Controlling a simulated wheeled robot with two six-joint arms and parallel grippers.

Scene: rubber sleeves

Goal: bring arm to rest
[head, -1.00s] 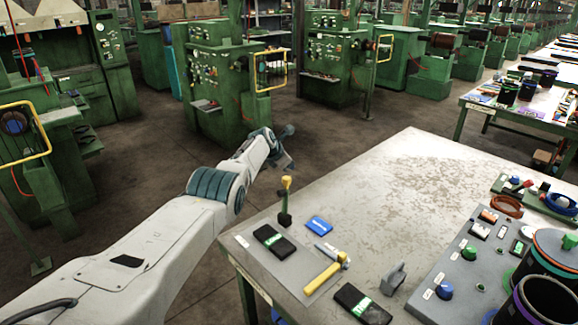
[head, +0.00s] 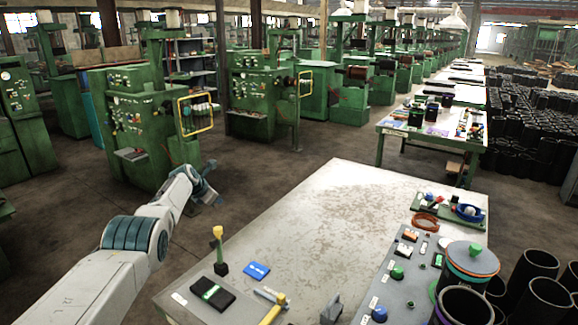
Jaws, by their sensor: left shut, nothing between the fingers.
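My left arm comes in from the lower left, and its gripper (head: 207,186) is at the far end, over the floor beyond the table's left edge. The gripper is small and dark in this view; its fingers look closed and hold nothing. It is apart from the table (head: 330,215) and from everything on it. My right gripper is not in view.
On the table's near left are a yellow-topped tool (head: 219,250), a black box (head: 212,292), a blue card (head: 257,271) and a yellow-handled hammer (head: 272,313). A grey control panel (head: 398,285) and a lidded pot (head: 467,262) stand right. Green machines (head: 140,125) stand behind.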

